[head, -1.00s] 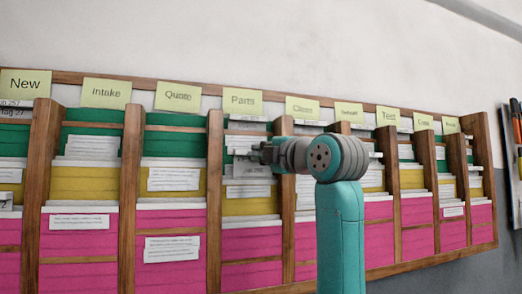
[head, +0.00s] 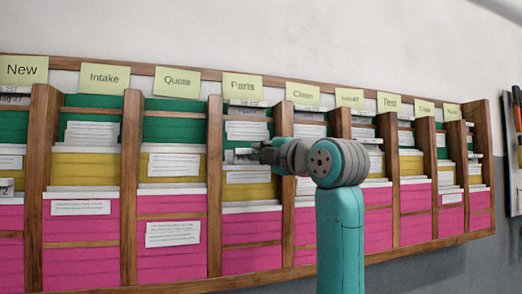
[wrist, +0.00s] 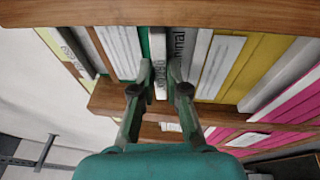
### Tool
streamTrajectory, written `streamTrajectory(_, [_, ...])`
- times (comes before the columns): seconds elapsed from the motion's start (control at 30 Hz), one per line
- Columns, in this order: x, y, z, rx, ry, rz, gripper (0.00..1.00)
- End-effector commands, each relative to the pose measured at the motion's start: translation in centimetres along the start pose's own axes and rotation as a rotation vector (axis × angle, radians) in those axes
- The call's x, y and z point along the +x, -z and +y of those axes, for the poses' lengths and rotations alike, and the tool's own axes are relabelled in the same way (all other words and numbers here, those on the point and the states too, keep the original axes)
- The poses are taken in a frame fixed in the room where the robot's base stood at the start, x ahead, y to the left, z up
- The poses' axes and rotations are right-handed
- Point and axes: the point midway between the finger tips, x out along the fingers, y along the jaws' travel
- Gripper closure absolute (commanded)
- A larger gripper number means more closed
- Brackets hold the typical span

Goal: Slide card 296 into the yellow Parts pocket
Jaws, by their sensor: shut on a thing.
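The Parts column stands under the Parts sign (head: 243,86) in the head view. Its yellow pocket (head: 250,191) has a white label on its front. My gripper (head: 256,154) is just above that pocket's top edge. In the wrist view my gripper (wrist: 162,88) is shut on a narrow pale card (wrist: 160,78), seen nearly edge-on with small print. Only a short upper strip of the card shows in the head view; its lower part appears hidden behind the yellow front. I cannot read its number.
Wooden dividers (head: 214,200) stand on both sides of the Parts column. A green pocket (head: 240,113) with a white label is above, and a pink pocket (head: 250,238) is below. My arm covers part of the Clean column at the right.

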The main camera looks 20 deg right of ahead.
Motion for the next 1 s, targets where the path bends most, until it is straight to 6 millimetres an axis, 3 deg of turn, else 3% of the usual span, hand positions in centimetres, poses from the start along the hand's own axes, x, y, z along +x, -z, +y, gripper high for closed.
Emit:
streamTrajectory(0.2, [0.0,0.0,0.0,0.0,0.0,0.0,1.0])
streamTrajectory(0.23, [0.0,0.0,0.0,0.0,0.0,0.0,0.84])
streamTrajectory(0.3, [0.0,0.0,0.0,0.0,0.0,0.0,0.67])
streamTrajectory(0.37, [0.0,0.0,0.0,0.0,0.0,0.0,0.57])
streamTrajectory(0.73, [-0.5,0.0,0.0,0.0,-0.001,0.0,0.57])
streamTrajectory(1.0, [-4.8,-0.1,0.0,-0.002,-0.003,-0.002,0.57])
